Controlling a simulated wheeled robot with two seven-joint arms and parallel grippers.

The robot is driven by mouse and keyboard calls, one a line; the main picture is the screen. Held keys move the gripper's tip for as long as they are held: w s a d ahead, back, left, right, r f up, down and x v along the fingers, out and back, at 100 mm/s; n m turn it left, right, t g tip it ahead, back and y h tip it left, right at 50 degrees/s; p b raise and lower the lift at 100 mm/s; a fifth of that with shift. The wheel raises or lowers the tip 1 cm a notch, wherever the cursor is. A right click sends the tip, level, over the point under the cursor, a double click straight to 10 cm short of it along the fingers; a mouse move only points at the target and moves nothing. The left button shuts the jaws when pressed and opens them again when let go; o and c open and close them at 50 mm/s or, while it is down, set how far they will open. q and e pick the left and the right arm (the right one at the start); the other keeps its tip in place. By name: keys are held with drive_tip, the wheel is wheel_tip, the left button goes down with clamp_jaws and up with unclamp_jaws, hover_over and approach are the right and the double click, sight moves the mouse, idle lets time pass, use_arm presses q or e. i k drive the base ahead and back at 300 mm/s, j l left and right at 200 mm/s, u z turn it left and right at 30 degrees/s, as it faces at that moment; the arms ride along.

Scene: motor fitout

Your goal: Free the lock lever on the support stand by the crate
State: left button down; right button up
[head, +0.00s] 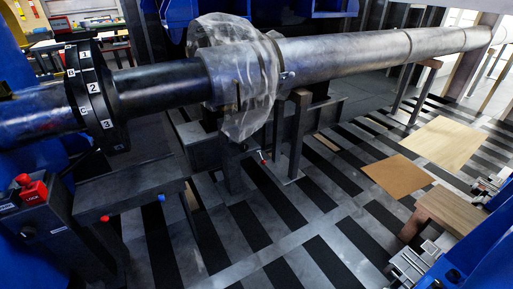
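A dark metal support stand (295,135) stands under the long shaft (350,55), near the middle of the head view. A small lever with a red tip (262,157) shows low at its left side. Another red-tipped handle (104,218) and a blue-tipped one (161,197) show on the dark metal bench (130,190) at the left. A low wooden box (450,212), possibly the crate, is at the right. I cannot tell which lever is the lock lever, or whether it is locked.
Clear plastic wrap (240,80) hangs around the shaft, beside a numbered black flange (95,95). A red switch (32,190) sits at the left. Two flat wooden panels (397,177) (445,142) lie on the striped floor (300,235). Blue structures with metal fittings (410,265) fill the lower right.

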sight(263, 162)
drive_tip(key=i+j+z, duration=0.1)
drive_tip(key=i, duration=0.4)
drive_tip(key=i+j, duration=0.1)
drive_tip(key=i, duration=0.4)
drive_tip(key=i+j+z, duration=0.15)
drive_tip(key=i, duration=0.35)
drive_tip(key=i+l, duration=0.7)
drive_tip(key=l, duration=0.2)
